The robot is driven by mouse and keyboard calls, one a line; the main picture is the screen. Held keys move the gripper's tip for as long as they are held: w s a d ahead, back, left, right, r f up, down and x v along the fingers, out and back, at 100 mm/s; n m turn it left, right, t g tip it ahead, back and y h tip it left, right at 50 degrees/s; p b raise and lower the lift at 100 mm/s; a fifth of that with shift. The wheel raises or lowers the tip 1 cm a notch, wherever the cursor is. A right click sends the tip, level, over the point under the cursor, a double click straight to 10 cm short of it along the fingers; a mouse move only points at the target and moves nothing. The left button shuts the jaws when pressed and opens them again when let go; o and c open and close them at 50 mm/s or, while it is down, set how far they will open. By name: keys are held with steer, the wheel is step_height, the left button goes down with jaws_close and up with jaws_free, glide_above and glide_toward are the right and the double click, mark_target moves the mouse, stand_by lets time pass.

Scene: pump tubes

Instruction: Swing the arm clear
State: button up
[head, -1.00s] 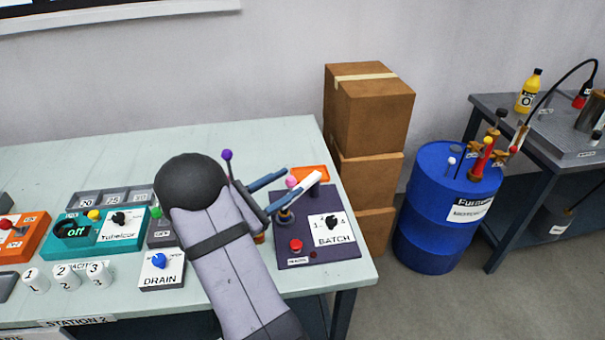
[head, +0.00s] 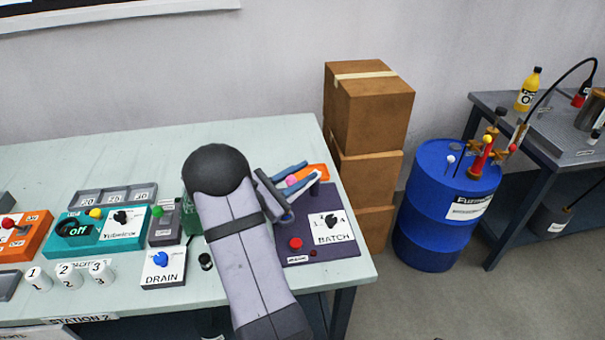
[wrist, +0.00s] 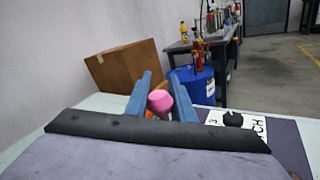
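My gripper (head: 293,186) is at the right end of the bench, above the dark purple BATCH panel (head: 318,253). Its two blue-grey fingers stand apart. In the wrist view a pink knob (wrist: 159,101) shows between the fingers (wrist: 160,94); I cannot tell whether they touch it. The panel carries a red button (head: 295,243) and a black dial (head: 331,221) on a white plate. An orange tray (head: 318,172) lies behind the fingers. My arm hides the bench left of the panel.
To the left are the DRAIN box (head: 162,268), a teal unit (head: 101,236) reading "off" and several numbered white cups (head: 69,276). Stacked cardboard boxes (head: 368,115) and a blue drum (head: 447,205) stand right of the bench. The back of the bench is mostly clear.

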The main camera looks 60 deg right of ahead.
jaws_close()
steer(key=shift+w+m+g+y+b, duration=0.4)
steer(key=shift+m+g, duration=0.4)
steer(key=shift+g, duration=0.4)
steer(key=o, duration=0.8)
jaws_free()
steer(key=shift+o, duration=0.2)
steer(key=shift+r, duration=0.1)
step_height(320, 180, up, 10)
